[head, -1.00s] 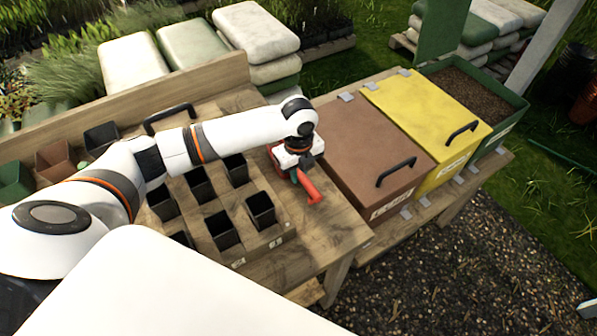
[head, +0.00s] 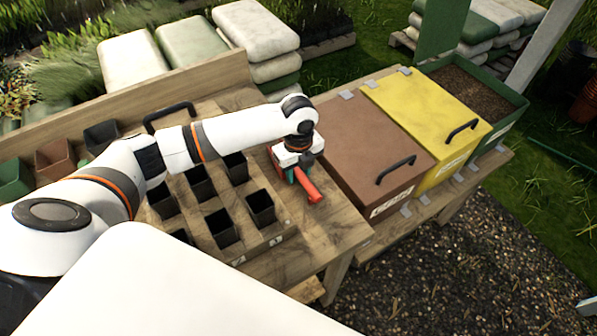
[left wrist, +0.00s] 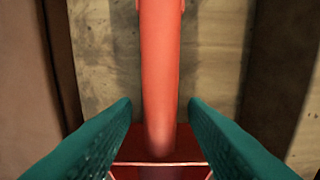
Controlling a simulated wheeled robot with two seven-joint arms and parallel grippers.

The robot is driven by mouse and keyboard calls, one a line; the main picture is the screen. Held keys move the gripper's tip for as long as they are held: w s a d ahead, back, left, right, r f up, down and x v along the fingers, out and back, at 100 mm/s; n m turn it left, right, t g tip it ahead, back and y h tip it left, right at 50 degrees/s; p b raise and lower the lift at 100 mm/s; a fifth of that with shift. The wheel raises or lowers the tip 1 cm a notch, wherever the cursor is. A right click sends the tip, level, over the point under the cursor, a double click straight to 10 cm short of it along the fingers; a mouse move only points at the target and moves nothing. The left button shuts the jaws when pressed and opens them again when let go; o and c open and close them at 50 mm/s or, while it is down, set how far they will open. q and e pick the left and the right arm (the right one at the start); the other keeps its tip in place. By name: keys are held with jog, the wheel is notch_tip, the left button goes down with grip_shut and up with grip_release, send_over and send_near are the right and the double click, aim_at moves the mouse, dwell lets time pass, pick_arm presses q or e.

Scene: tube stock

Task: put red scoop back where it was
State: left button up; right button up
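The red scoop (head: 311,190) lies on the wooden bench (head: 335,232), left of the brown-lidded bin. My left gripper (head: 297,177) points down over it, its teal fingers on either side of the scoop. In the left wrist view the red handle (left wrist: 160,70) runs between the two finger tips of the left gripper (left wrist: 160,112), with a gap visible on both sides. The gripper is open. Part of the scoop is hidden under the gripper. My right gripper is not in view.
A brown-lidded bin (head: 367,145) stands just right of the scoop, then a yellow-lidded bin (head: 425,108) and a green soil box (head: 520,98). A wooden tray of dark pots (head: 223,228) lies to the left. The bench's front corner is clear.

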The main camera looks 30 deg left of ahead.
aim_at(299, 171)
pick_arm(q)
notch_tip(299, 171, up, 11)
jog(key=b, duration=0.1)
jog(key=shift+r+b, duration=0.15)
jog(key=shift+b, duration=0.25)
